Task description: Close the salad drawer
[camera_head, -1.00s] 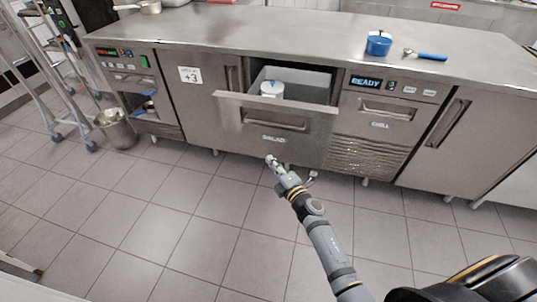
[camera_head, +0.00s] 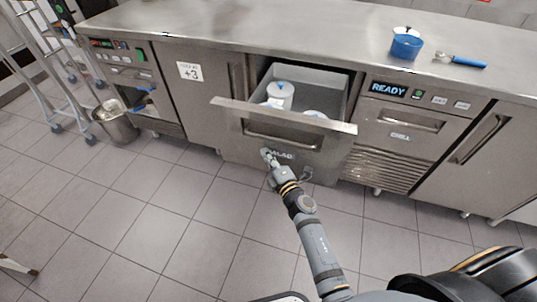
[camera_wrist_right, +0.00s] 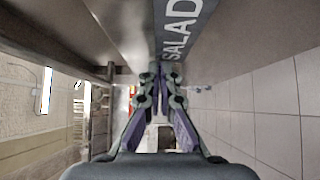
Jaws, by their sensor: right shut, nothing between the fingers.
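The salad drawer (camera_head: 237,132) stands pulled out from the steel counter, with its inside open to view. Its front carries a bar handle and a SALAD label, partly covered by my right gripper in the head view. White containers (camera_head: 280,95) sit inside it. My right gripper (camera_head: 268,155) is shut and empty, with its fingertips at the lower drawer front by the label. In the right wrist view the shut fingers (camera_wrist_right: 161,72) point along the label strip (camera_wrist_right: 180,35). I cannot tell whether they touch the front. My left gripper is not in view.
A chill unit (camera_head: 400,135) with a READY display is right of the drawer. A blue pot (camera_head: 406,46) and a blue-handled utensil (camera_head: 460,61) lie on the counter (camera_head: 300,32). A metal bucket (camera_head: 116,124) and trolley stand left. The tiled floor in front is clear.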

